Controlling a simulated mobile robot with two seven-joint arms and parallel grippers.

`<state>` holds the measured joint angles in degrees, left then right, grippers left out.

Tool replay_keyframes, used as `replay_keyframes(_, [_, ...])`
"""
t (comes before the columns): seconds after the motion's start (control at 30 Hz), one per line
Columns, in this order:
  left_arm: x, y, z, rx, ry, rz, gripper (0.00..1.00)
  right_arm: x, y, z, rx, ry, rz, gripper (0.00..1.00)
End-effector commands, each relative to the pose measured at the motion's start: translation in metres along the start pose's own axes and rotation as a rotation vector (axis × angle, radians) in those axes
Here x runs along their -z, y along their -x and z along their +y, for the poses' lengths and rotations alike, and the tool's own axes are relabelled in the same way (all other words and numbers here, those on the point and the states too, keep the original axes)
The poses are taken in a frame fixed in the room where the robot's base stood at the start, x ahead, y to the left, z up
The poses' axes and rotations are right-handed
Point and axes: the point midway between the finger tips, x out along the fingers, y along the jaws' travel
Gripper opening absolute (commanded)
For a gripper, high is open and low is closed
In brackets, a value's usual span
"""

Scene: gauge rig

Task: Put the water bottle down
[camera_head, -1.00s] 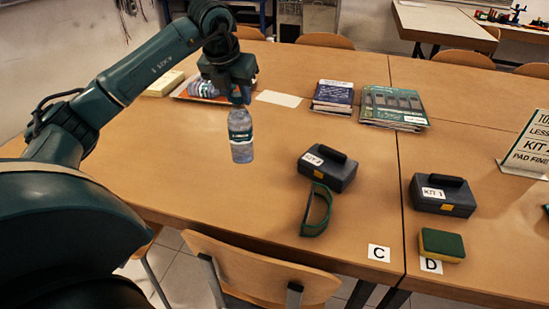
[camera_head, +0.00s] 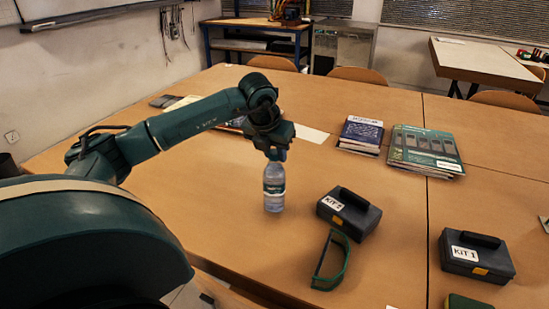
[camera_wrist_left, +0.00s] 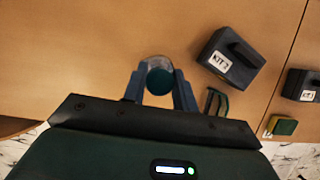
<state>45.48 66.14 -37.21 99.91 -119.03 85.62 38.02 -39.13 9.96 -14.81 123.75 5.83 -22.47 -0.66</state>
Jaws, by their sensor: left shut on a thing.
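The water bottle (camera_head: 274,188) is clear with a dark label. It is upright at the middle of the wooden table in the head view. My left gripper (camera_head: 275,157) is shut on its top from above. In the left wrist view the round top of the bottle (camera_wrist_left: 159,77) lies between the two fingers of my left gripper (camera_wrist_left: 160,88). The bottle's base looks at or very near the table top; I cannot tell whether it touches. My right gripper is not in view.
The KIT 2 case (camera_head: 349,213) and green goggles (camera_head: 331,260) are just right of the bottle. The KIT 1 case (camera_head: 476,255) and a sponge (camera_head: 467,302) are further right. Books (camera_head: 361,134) and magazines (camera_head: 425,150) lie behind. The table left of the bottle is clear.

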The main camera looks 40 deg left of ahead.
Motion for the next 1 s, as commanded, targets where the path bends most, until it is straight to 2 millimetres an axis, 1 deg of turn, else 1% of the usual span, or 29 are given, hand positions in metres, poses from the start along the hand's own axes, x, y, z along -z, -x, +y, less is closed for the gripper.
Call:
replay_keyframes(0.03, [0.003,-0.007,0.000,-0.001,0.001,0.002,0.00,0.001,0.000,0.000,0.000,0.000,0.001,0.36])
replay_keyframes(0.1, [0.006,-0.014,0.000,0.000,0.001,0.000,0.00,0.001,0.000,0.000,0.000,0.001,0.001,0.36])
replay_keyframes(0.33, [0.006,-0.015,0.000,0.001,0.001,-0.003,0.00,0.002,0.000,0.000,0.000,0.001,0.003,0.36])
replay_keyframes(0.47, [0.007,-0.019,0.000,0.001,0.001,-0.003,0.00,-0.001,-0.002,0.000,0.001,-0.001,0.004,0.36])
replay_keyframes(0.5, [0.008,-0.018,0.000,0.000,0.000,0.000,0.31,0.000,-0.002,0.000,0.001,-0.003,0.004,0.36])
replay_keyframes(0.73, [0.008,-0.018,0.000,0.000,0.000,0.000,0.50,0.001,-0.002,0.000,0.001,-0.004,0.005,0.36])
replay_keyframes(1.0, [0.007,-0.016,0.000,0.000,0.000,0.000,0.50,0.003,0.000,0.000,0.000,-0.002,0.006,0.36])
